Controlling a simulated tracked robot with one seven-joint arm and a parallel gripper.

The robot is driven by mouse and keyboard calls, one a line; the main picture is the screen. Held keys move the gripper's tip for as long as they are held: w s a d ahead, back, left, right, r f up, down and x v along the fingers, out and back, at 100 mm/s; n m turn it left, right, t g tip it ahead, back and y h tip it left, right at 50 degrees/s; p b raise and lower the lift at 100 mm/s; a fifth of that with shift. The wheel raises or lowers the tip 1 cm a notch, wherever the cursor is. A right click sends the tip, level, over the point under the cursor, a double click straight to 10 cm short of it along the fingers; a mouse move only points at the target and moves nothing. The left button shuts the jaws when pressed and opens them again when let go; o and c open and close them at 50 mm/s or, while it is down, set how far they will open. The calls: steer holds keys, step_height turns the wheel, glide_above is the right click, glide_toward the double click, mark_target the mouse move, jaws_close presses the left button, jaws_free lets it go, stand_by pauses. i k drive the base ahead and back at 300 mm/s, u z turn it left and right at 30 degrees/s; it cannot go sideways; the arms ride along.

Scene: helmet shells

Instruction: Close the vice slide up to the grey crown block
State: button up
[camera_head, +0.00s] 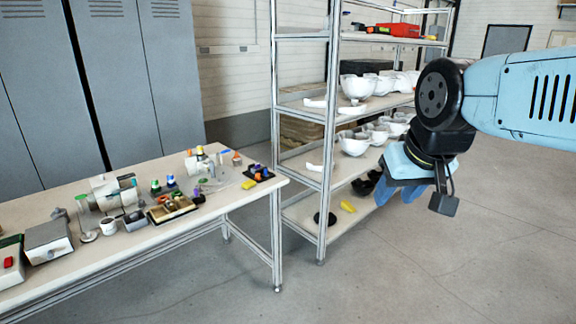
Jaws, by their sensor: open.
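My gripper (399,191) hangs from the light-blue arm at the right, in front of the shelf rack and well away from the workbench. The workbench (130,262) at the left carries many small items. A white and grey apparatus with green parts (113,192) stands among them; I cannot tell whether it is the vice. The vice slide and the grey crown block are too small to pick out surely, so the gap between them cannot be read.
A grey box (48,240), a white mug (108,227) and a brown tray of small parts (171,209) crowd the bench. The metal rack (327,130) holds white helmet shells (357,88). Grey lockers (130,70) stand behind. The floor (430,260) at the right is clear.

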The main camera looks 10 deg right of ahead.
mark_target(264, 171)
steer(key=z, duration=0.25)
steer(key=i, duration=1.5)
steer(key=u, duration=0.35)
